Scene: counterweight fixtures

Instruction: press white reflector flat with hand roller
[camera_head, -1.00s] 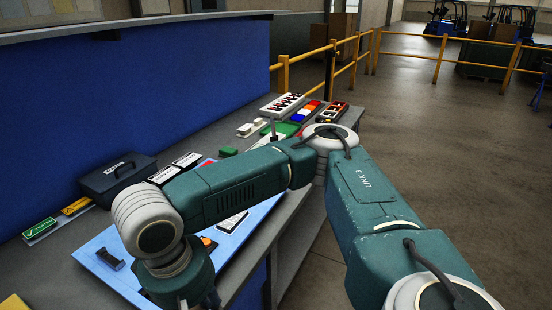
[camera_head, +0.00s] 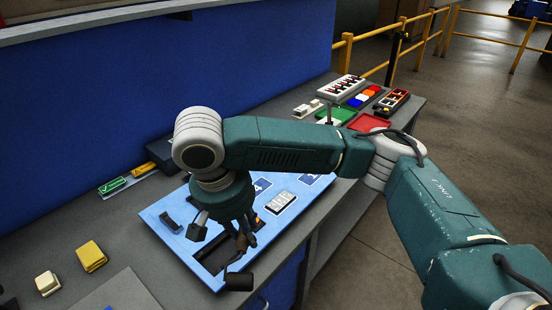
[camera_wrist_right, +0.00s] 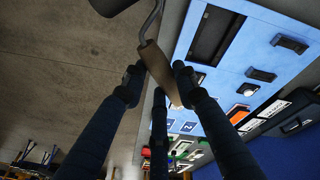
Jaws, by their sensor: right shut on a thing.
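My right gripper (camera_head: 236,243) is above the near part of a blue panel (camera_head: 152,214) on the bench. It is shut on the tan handle (camera_wrist_right: 158,72) of the hand roller. The roller's dark drum (camera_head: 238,281) hangs by the panel's front edge, seemingly apart from it. A bent metal rod (camera_wrist_right: 152,20) joins handle and drum in the right wrist view. A white piece (camera_wrist_right: 248,89) shows on the panel there; I cannot tell whether it is the white reflector. My forearm and gripper hide part of the panel. My left gripper is out of view.
Several trays, one red (camera_head: 369,122), stand at the bench's far end. Yellow (camera_head: 91,256) and cream (camera_head: 47,284) blocks lie at left. A blue wall backs the bench.

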